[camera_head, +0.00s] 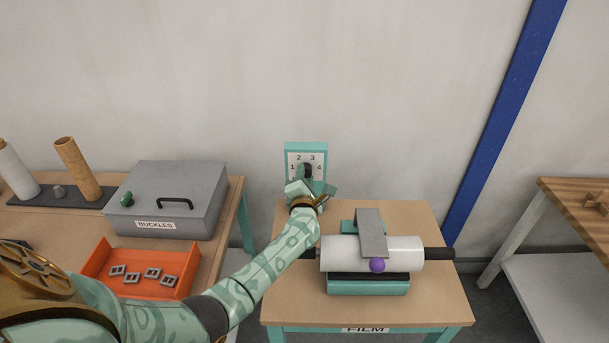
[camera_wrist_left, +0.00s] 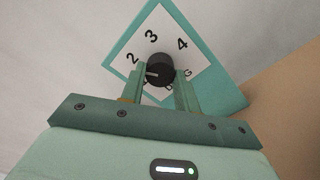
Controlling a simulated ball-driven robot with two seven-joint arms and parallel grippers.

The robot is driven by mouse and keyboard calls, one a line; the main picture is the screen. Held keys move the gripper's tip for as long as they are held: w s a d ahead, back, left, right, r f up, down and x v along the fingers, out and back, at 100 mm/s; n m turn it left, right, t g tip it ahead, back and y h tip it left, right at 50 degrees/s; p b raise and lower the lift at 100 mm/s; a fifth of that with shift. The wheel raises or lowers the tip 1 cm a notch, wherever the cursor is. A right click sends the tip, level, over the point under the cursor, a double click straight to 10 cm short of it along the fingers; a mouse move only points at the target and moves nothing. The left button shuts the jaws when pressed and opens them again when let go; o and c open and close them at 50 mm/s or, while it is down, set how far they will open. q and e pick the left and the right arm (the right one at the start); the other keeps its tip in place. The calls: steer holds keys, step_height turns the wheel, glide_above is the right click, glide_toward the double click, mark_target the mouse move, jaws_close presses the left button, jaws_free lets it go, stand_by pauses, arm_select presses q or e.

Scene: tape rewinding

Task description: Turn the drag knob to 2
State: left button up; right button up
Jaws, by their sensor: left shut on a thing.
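The drag knob (camera_wrist_left: 160,69) is a round black knob on a white dial plate with a teal housing (camera_head: 291,147) in front of the wall. The numbers 2, 3 and 4 show in the left wrist view; 1 shows in the head view. My left gripper (camera_wrist_left: 161,78) is shut on the knob, one finger on each side. It also shows in the head view (camera_head: 307,180), where it partly covers the knob. The knob's white mark points left in the wrist view, a little below the 2; the 1 is hidden there. My right gripper is not in view.
A film roll (camera_head: 405,253) with a grey plate and a purple ball knob (camera_head: 377,265) sits on the table (camera_head: 300,307) below the dial. At left are a grey buckles box (camera_head: 150,184), an orange tray (camera_head: 98,261) and upright rolls. A wooden bench (camera_head: 585,195) stands at right.

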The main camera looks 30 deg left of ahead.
arm_select(q)
steer(key=shift+f, duration=0.15)
stand_by(0.3)
steer(key=o, duration=1)
steer(key=shift+d, duration=0.1)
steer(key=shift+r, duration=0.25)
steer(key=r+p, duration=0.1)
steer(key=r, duration=0.1)
steer(key=r+p, duration=0.2)
steer(key=shift+s+d+r, duration=0.1)
steer(key=shift+s+d, duration=0.05)
steer(key=shift+d, duration=0.05)
steer(key=s+d+r+p, duration=0.2)
steer(key=s, duration=0.2)
steer(key=s+d+r+p, duration=0.2)
steer(key=s+r, duration=0.1)
steer(key=s, duration=0.1)
steer(key=s+d+r+p, duration=0.2)
steer(key=s+d+r, duration=0.1)
steer(key=shift+s+r, duration=0.25)
steer(key=shift+s, duration=0.15)
steer(key=shift+a+f, duration=0.1)
